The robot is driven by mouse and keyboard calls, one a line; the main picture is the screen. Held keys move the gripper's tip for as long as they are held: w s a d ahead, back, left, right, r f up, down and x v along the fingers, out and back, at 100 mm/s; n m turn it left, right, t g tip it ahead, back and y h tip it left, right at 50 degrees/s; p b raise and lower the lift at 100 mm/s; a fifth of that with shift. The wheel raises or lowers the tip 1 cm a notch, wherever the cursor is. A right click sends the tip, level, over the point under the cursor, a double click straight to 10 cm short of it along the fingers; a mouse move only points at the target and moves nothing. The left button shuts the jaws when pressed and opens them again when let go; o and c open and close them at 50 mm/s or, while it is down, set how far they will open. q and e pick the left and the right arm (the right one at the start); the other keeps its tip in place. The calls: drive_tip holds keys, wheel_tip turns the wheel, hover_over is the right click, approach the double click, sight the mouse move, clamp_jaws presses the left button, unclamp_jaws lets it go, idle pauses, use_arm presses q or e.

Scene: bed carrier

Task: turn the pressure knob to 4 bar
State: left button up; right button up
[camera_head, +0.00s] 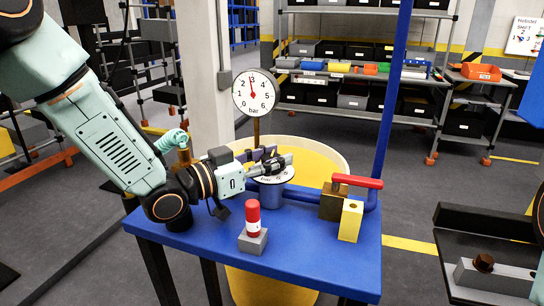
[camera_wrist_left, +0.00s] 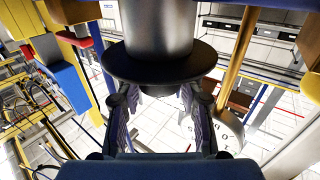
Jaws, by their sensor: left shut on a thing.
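The pressure knob is mostly hidden by my left gripper (camera_head: 280,163) in the head view. Under it shows a white dial plate (camera_head: 272,177) marked "bar" on a blue-grey body. My left gripper is shut on the knob, coming in from the left. In the left wrist view, a dark round disc with a grey cylinder (camera_wrist_left: 160,62) stands between the fingers (camera_wrist_left: 160,110). The round white pressure gauge (camera_head: 255,93) behind has a red needle pointing close to 3. My right gripper does not show.
The blue table (camera_head: 315,270) holds a red-topped post (camera_head: 252,218) on a grey block, in front of the gripper. A red lever (camera_head: 357,181) and a yellow block (camera_head: 350,222) stand to the right. A large yellow drum (camera_head: 315,165) is behind. Shelves with bins line the back.

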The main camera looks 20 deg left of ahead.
use_arm(q)
drive_tip(key=shift+c, duration=0.7)
drive_tip(key=shift+r+m+g+h+p, duration=0.1)
drive_tip(key=shift+m+g+h+p, duration=1.3)
drive_tip(key=shift+g+h+p, duration=0.2)
drive_tip(key=shift+m+g+h+p, duration=0.8)
drive_tip(key=shift+m+g+h, duration=0.55)
drive_tip(key=shift+g, duration=0.65)
drive_tip(key=shift+m+g, duration=0.3)
drive_tip(key=shift+m, duration=0.05)
drive_tip(key=o, duration=1.2)
drive_tip(key=shift+a, duration=0.1)
drive_tip(key=v, duration=1.2)
drive_tip(key=shift+s, duration=0.1)
